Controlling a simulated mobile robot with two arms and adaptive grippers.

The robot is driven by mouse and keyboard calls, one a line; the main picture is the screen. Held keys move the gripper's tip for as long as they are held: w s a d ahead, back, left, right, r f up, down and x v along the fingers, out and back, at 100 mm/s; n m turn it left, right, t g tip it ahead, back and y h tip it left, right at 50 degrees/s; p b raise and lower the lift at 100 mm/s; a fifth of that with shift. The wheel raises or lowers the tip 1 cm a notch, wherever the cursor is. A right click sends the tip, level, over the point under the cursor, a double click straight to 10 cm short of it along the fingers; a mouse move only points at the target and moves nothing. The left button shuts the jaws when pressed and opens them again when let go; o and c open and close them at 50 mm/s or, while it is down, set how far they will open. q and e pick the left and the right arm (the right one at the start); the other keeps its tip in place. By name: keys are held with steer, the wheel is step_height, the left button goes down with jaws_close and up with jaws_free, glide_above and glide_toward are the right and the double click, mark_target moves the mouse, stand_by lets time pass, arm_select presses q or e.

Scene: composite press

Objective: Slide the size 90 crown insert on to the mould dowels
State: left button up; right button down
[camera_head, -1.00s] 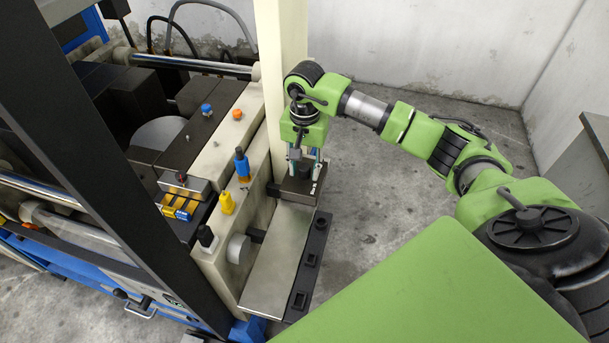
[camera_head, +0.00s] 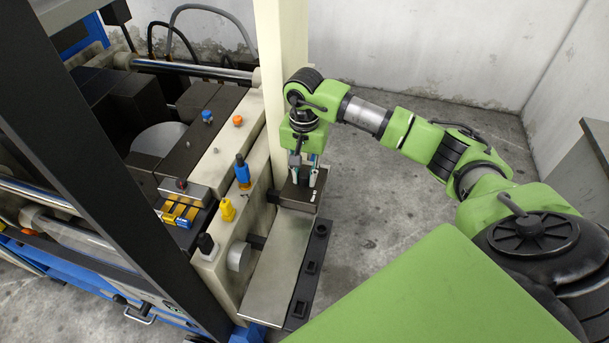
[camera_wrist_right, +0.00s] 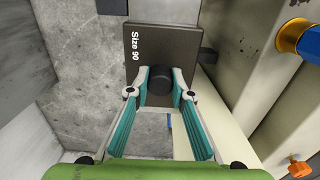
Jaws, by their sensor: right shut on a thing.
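The size 90 crown insert (camera_wrist_right: 178,45) is a dark block with "Size 90" in white and a black round knob (camera_wrist_right: 160,82). In the head view the insert (camera_head: 299,191) is at the far end of the steel shelf beside the press. My right gripper (camera_wrist_right: 160,92) is shut on the knob. In the head view this gripper (camera_head: 305,172) points down at the insert from above. I cannot tell whether the insert rests on the shelf or hangs just above it. I cannot make out the mould dowels. My left gripper is not in view.
The steel shelf (camera_head: 268,277) is bare towards the front, with a dark slotted rail (camera_head: 307,273) on its right. The press's cream side wall (camera_head: 230,235), with blue (camera_head: 242,174) and yellow (camera_head: 227,209) fittings, stands left. A cream column (camera_head: 281,75) rises behind the insert.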

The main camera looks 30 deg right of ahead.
steer(key=shift+r, duration=0.55)
steer(key=shift+r+p, duration=0.6)
steer(key=shift+r, duration=0.2)
steer(key=shift+w+d+r+p, duration=0.1)
steer(key=shift+r+p, duration=0.2)
steer(key=shift+r, duration=0.55)
steer(key=shift+r, duration=0.15)
steer(key=shift+r, duration=0.15)
